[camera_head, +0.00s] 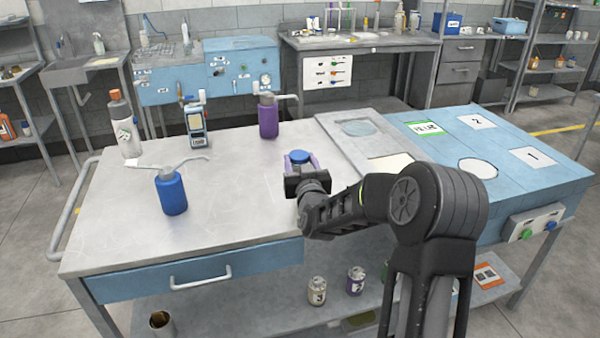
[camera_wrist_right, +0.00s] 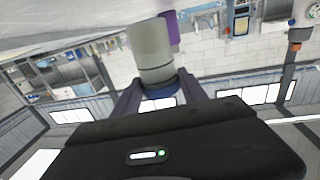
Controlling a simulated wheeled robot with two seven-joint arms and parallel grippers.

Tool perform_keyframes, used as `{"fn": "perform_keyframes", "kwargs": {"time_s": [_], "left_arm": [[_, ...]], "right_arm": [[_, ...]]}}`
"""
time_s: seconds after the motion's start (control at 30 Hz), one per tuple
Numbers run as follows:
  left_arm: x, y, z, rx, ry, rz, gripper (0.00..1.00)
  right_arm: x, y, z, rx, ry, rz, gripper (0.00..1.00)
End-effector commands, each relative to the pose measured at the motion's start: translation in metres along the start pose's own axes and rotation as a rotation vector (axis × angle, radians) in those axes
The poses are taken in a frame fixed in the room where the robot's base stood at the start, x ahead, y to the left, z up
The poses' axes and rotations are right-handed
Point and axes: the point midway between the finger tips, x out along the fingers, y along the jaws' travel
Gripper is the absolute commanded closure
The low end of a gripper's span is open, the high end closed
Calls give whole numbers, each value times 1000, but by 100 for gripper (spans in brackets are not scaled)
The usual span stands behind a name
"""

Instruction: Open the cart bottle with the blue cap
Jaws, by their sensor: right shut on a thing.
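The blue cap (camera_head: 299,156) shows just above my right gripper (camera_head: 305,165) on the cart's metal top. In the right wrist view, which is upside down, the blue cap (camera_wrist_right: 160,88) sits on a pale grey bottle (camera_wrist_right: 151,50). My right gripper (camera_wrist_right: 160,95) is shut on the cap, with a finger on either side. The cap looks seated against the bottle's neck end. In the head view the bottle's body is hidden behind my gripper. My left gripper is not in view.
A blue pump bottle (camera_head: 172,190), a purple pump bottle (camera_head: 268,115), a white bottle with an orange top (camera_head: 124,125) and a small device (camera_head: 196,125) stand on the cart top (camera_head: 235,200). A grey tray (camera_head: 330,124) and a blue panel (camera_head: 520,140) lie right.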

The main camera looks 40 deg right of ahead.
Motion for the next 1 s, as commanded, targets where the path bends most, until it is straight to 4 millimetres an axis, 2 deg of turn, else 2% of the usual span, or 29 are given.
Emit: {"fn": "perform_keyframes", "kwargs": {"time_s": [0.2,0.67,0.7,0.93,1.0], "left_arm": [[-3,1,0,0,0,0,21],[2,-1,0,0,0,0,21],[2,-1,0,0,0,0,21],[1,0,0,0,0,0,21],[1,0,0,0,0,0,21]], "right_arm": [[0,0,30,1,-4,0,100],[0,0,37,1,0,0,100],[0,0,37,1,-1,0,48],[0,0,36,1,-1,0,30],[0,0,36,1,-1,0,28]]}}
